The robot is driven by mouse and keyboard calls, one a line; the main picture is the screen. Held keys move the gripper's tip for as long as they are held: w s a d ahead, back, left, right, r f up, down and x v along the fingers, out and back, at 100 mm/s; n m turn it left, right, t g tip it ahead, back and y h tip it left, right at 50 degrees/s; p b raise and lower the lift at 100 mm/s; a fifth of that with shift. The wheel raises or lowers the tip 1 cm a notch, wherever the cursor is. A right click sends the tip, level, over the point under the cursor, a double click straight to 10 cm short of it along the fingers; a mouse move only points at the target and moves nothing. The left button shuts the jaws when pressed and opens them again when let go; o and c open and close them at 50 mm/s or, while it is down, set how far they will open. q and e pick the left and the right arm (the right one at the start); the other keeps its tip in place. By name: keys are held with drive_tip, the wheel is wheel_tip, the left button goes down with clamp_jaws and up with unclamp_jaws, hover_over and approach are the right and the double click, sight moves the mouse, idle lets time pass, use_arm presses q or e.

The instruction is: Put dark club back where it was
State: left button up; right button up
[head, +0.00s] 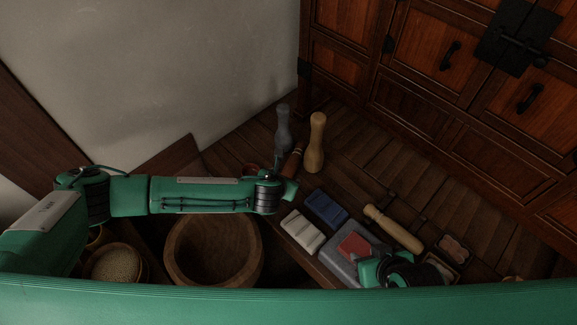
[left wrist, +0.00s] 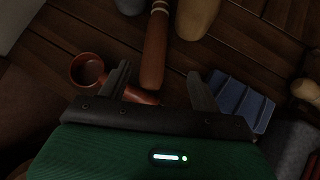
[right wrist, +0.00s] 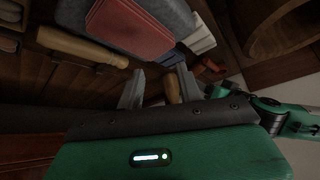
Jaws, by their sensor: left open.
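A dark reddish-brown club with pale bands (head: 295,157) lies on the plank surface, near an upright grey club (head: 283,125) and an upright tan club (head: 316,145). In the left wrist view the dark club (left wrist: 154,55) points its thick end between the fingers of my left gripper (left wrist: 160,88), which is open. I cannot tell whether they touch it. In the head view my left gripper (head: 289,189) is partly hidden by its own arm. My right gripper (right wrist: 160,88) is open, with the tan club showing beyond its fingers; it is near the grey block (head: 343,267).
A reddish ladle (left wrist: 88,70) lies beside the left fingers. A blue block (head: 326,207), a white block (head: 302,230) and a lying tan club (head: 393,228) are to the right. A wooden bowl (head: 171,250) stands in front. A cabinet (head: 430,90) and wall bound the back.

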sight(288, 172)
use_arm(q)
drive_tip(key=b+x, duration=0.1)
drive_tip(key=x, duration=0.4)
drive_tip(key=shift+a+b+x, duration=0.2)
drive_tip(key=shift+b+x, duration=0.3)
drive_tip(key=shift+x, duration=0.65)
drive_tip(key=shift+a+b+x, duration=0.15)
drive_tip(key=shift+b+x, duration=0.35)
drive_tip(key=shift+x, duration=1.45)
use_arm(e)
drive_tip(key=w+a+t+y, duration=0.3)
drive_tip(key=a+t, duration=0.2)
drive_tip(key=a, duration=0.2)
drive_tip(key=shift+w+f, duration=0.15)
drive_tip(key=shift+f, duration=0.05)
use_arm(q)
drive_tip(key=shift+r, duration=0.1)
drive_tip(key=c, duration=1.1)
drive_tip(key=shift+c, duration=0.9)
drive_tip(key=shift+r, duration=0.1)
